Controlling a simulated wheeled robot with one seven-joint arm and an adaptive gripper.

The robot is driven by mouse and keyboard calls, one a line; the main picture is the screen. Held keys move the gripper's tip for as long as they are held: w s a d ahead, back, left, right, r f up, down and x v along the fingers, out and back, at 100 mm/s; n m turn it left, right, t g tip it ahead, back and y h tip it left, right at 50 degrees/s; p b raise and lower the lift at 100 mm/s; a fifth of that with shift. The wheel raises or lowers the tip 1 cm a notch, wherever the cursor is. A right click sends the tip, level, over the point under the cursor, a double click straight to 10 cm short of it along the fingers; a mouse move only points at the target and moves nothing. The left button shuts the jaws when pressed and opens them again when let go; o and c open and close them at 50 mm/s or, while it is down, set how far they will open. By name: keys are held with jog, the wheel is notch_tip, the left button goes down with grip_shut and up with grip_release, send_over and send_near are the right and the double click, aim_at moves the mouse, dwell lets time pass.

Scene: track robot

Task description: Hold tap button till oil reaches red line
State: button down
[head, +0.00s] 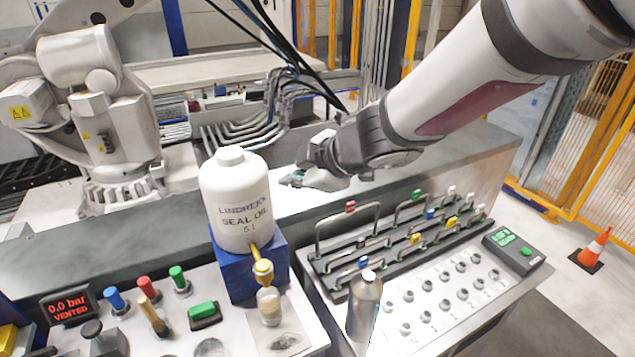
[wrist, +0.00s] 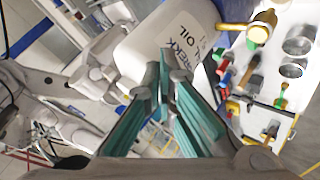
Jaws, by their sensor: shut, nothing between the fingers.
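The white seal oil bottle (head: 228,178) stands upright on a blue block (head: 235,275) on the panel. A brass tap (head: 256,255) comes out of its lower front, with a round golden button (head: 263,268) at the end. A small clear cup (head: 269,308) below the tap holds pale liquid low down; I cannot make out a red line. My gripper (head: 289,181) is shut and empty, to the right of the bottle and above the tap, touching neither. In the wrist view its teal fingers (wrist: 166,88) are in front of the bottle (wrist: 140,52), with the brass button (wrist: 262,24) at upper right.
A grey metal bottle (head: 365,305) stands right of the cup. A rack of hooked rods with coloured tags (head: 400,237) lies behind it. Coloured buttons, a lever and a display reading 0.0 bar VENTED (head: 69,305) are at left. A white robot arm (head: 95,110) stands behind.

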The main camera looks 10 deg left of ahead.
jog(key=s+a+f+n+g, duration=0.3)
jog(key=s+a+f+g, duration=0.1)
jog(key=s+a+f, duration=0.1)
jog(key=shift+s+a+n+y+p, duration=0.3)
jog(key=shift+s+a+y, duration=0.15)
jog(key=shift+s, duration=0.75)
jog(key=b, duration=0.8)
send_over(262, 268)
notch_tip(262, 268, down, 6)
jog(key=shift+w+f, duration=0.15)
jog(key=shift+f, duration=0.1)
jog(key=shift+a+f+b, duration=0.1)
jog(key=shift+f+b, duration=0.8)
jog(key=shift+f, duration=0.25)
jog(key=shift+f, duration=0.1)
jog(key=shift+f, duration=0.35)
